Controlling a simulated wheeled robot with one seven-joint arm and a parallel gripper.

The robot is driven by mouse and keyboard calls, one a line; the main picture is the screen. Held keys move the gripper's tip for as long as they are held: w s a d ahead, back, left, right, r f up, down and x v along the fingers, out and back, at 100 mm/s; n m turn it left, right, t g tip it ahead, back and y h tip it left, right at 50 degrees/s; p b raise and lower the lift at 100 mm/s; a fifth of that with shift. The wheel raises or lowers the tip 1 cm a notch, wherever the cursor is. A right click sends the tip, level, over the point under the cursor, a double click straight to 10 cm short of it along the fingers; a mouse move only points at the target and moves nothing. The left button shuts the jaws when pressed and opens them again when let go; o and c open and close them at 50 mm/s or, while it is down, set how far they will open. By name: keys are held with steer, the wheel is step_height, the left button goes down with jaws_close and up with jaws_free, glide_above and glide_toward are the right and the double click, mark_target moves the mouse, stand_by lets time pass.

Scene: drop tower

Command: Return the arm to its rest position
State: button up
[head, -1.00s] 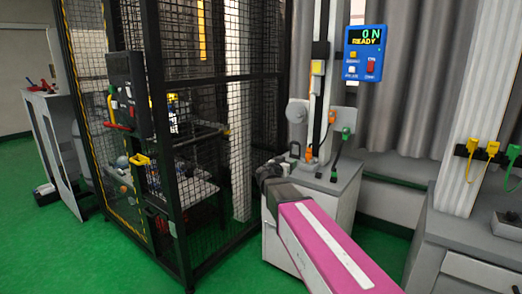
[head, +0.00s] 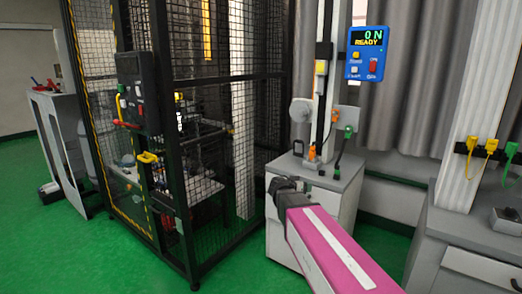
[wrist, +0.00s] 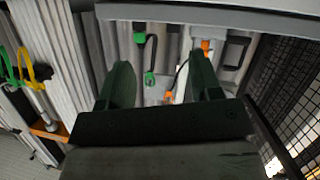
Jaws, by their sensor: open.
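My gripper (head: 286,183) is at the end of my magenta arm in the head view, in front of the grey cabinet (head: 335,205). In the wrist view my gripper (wrist: 160,85) shows two dark fingers spread apart with nothing between them. Beyond the fingers are a green connector (wrist: 148,78) and an orange one (wrist: 168,97), apart from the fingers in the picture. The exact distance to the cabinet cannot be told.
A black mesh cage (head: 215,130) stands left of my arm. A test stand with a blue display (head: 367,54) reading "0 N READY" stands behind. A grey bench (head: 465,250) is at right. Green floor (head: 110,260) is open at front left.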

steer(key=s+d+f+n+g+y, duration=0.1)
steer(key=s+d+f+g+y, duration=0.15)
steer(key=s+f, duration=0.3)
steer(key=s+d+f+n+g+y, duration=0.1)
steer(key=s+f+g, duration=0.2)
steer(key=s+f, duration=0.25)
steer(key=s+a+f+n+g+y, duration=0.2)
steer(key=s+f+n+g+y, duration=0.2)
steer(key=s, duration=0.7)
steer(key=shift+s+a+f+n+y, duration=0.2)
steer(key=shift+a+f+n+y, duration=0.15)
steer(key=shift+f+y, duration=1.25)
steer(key=shift+f+h, duration=0.35)
